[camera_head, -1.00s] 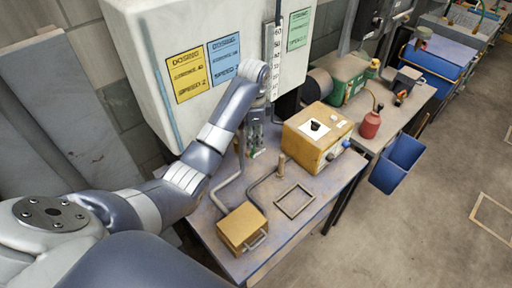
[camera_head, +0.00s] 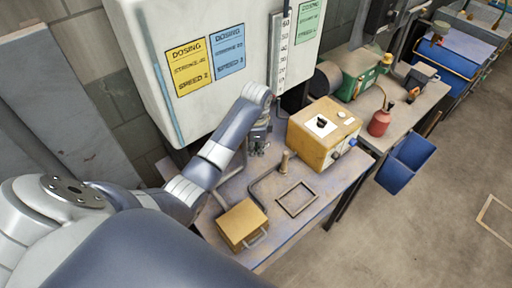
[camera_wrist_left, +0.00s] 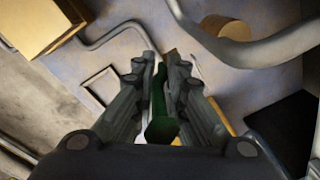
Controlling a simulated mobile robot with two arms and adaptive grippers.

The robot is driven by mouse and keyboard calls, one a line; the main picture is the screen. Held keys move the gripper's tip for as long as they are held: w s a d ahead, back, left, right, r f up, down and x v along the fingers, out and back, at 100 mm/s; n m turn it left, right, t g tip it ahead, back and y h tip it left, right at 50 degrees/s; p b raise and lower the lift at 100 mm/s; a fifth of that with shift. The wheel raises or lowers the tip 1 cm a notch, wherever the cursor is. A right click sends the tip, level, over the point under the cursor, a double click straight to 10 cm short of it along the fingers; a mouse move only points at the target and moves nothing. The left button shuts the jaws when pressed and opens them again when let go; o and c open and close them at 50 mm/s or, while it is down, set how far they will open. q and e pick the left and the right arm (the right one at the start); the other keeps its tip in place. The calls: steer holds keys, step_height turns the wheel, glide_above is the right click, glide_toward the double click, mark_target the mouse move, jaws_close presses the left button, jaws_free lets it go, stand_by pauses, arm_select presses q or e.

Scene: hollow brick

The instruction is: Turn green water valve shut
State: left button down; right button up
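The green water valve's handle (camera_wrist_left: 160,110) is a narrow green bar in the left wrist view, lying lengthwise between my left gripper's fingers. My left gripper (camera_wrist_left: 160,62) has its two dark fingers close together, one along each side of the bar, and looks shut on it. In the head view my left gripper (camera_head: 258,146) points down over the workbench, below the white dosing cabinet. The valve is hard to make out there, and its body and pipe joint are mostly hidden. My right gripper is in neither view.
A grey pipe (camera_head: 262,184) bends over the workbench (camera_head: 222,222). An orange-yellow box (camera_head: 242,224) and a square frame (camera_head: 297,199) are in front. A yellow control box (camera_head: 323,133) stands to the right. The white cabinet (camera_head: 140,60) is close behind my left arm.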

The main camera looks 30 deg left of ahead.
arm_select(q)
steer(key=shift+w+g, duration=0.2)
steer(key=shift+g, duration=0.3)
steer(key=shift+w+d+f+g+y+b, duration=0.2)
steer(key=shift+g+y+b, duration=0.15)
steer(key=shift+g+b, duration=0.95)
steer(key=shift+w+d+f+g+y+b, duration=0.15)
steer(key=shift+w+g+y+b, duration=0.35)
steer(key=shift+b, duration=1.4)
steer(key=shift+s+d+f+g+y+b, duration=0.15)
steer(key=shift+g+y+b, duration=0.1)
steer(key=shift+g+b, duration=1.1)
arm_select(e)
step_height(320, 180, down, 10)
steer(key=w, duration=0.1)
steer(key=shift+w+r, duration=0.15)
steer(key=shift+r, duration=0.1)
arm_select(q)
steer(key=shift+t, duration=0.25)
steer(key=c, duration=1.7)
jaws_free()
steer(key=shift+w, duration=0.25)
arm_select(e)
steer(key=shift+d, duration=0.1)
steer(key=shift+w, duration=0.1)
